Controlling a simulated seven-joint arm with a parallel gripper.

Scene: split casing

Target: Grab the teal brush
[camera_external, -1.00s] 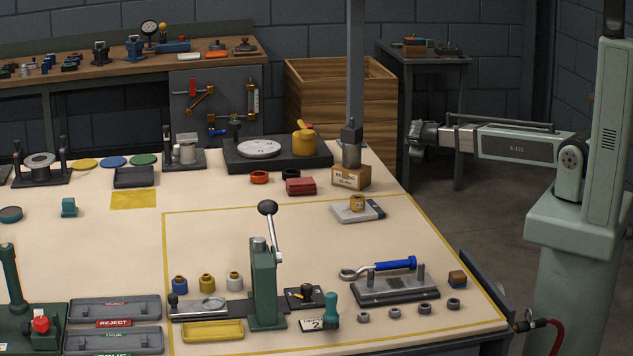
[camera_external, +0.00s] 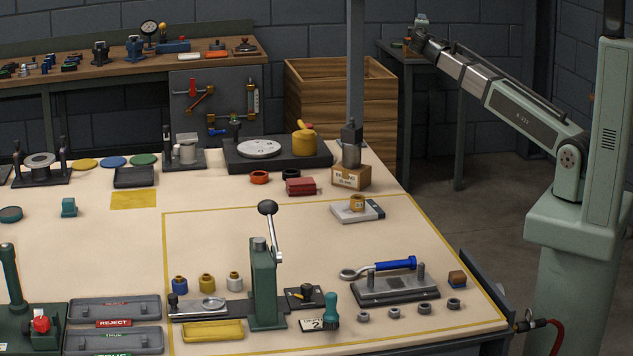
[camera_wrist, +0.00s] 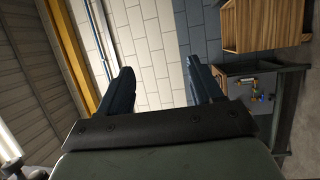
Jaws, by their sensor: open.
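A teal-handled object that looks like the brush (camera_external: 331,305) stands about upright on the bench near the front, just right of the green lever press (camera_external: 264,285). Its lower end is dark and overlaps a small white card marked with a question mark (camera_external: 313,325). My gripper (camera_external: 421,24) is raised high at the back right, far from the brush and clear of the bench. In the wrist view my gripper (camera_wrist: 160,75) shows two dark fingers spread apart with nothing between them. The brush does not show in the wrist view.
Right of the brush lie several small grey rings (camera_external: 394,313) and a metal fixture (camera_external: 396,289) with a blue-handled tool (camera_external: 395,265). A yellow tray (camera_external: 213,331) lies left of the press. A grey post (camera_external: 356,80) rises at the bench's back. The bench middle is mostly clear.

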